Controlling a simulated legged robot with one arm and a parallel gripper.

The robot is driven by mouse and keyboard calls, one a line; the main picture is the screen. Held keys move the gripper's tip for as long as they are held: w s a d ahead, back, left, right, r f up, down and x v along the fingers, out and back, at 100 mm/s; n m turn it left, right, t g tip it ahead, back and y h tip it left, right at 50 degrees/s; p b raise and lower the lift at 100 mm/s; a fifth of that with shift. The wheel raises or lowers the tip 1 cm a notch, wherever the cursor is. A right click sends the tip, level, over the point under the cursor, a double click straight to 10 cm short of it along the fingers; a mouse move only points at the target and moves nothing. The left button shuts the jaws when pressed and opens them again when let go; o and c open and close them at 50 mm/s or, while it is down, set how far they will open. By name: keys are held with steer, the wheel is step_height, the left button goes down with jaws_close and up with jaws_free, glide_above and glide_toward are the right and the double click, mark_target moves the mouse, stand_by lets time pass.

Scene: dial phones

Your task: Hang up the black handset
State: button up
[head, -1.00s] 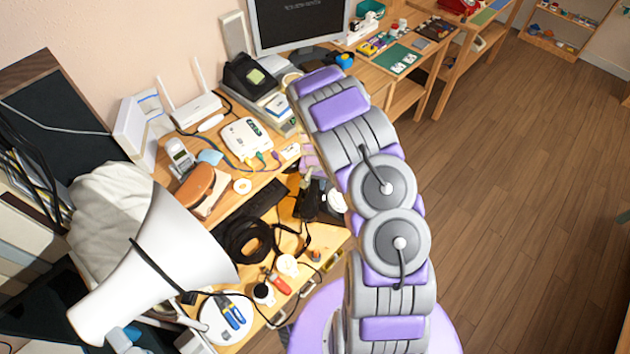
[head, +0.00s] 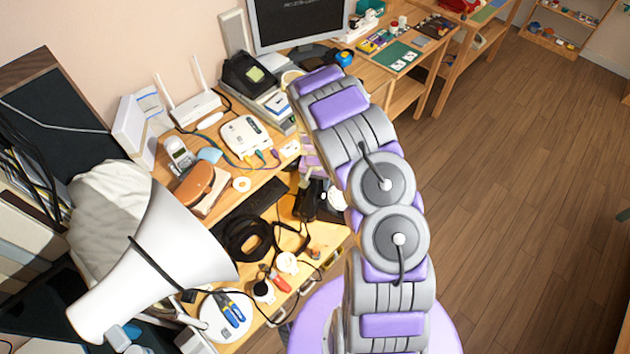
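A black object (head: 308,204), possibly the black handset or its phone, stands on the lower wooden surface, just left of my raised arm. Its right part is hidden by the arm, so I cannot make out a handset or a cradle for certain. The end of my arm reaches down behind the upper links. Purple and grey parts of it show just above the black object, with my gripper (head: 304,184) small and mostly hidden there. I cannot tell whether its fingers are open, or whether they touch or hold anything.
A coiled black cable (head: 245,237) and small tools lie left of the black object. A white megaphone (head: 160,265) fills the lower left. A cordless phone (head: 180,155), a router (head: 195,108) and a monitor (head: 298,22) stand on the upper desk. Floor at right is clear.

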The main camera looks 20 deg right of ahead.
step_height(320, 180, up, 17)
steer(key=p, duration=0.2)
steer(key=shift+r, duration=0.15)
stand_by(0.4)
stand_by(0.4)
steer(key=s+a+r+n, duration=0.1)
steer(key=s+a+r, duration=0.2)
steer(key=s+r, duration=0.55)
steer(key=s+a+r+n, duration=0.2)
steer(key=s+r, duration=0.2)
steer(key=s, duration=0.5)
steer(key=s+a+r+n+g, duration=0.1)
steer(key=s+a+r+n, duration=0.1)
steer(key=s+r, duration=0.3)
steer(key=s+a+r+n, duration=0.2)
steer(key=s+a+r, duration=0.2)
steer(key=s, duration=0.9)
steer(key=shift+s+r+g, duration=0.15)
steer(key=shift+r+g, duration=0.25)
steer(key=shift+r, duration=0.05)
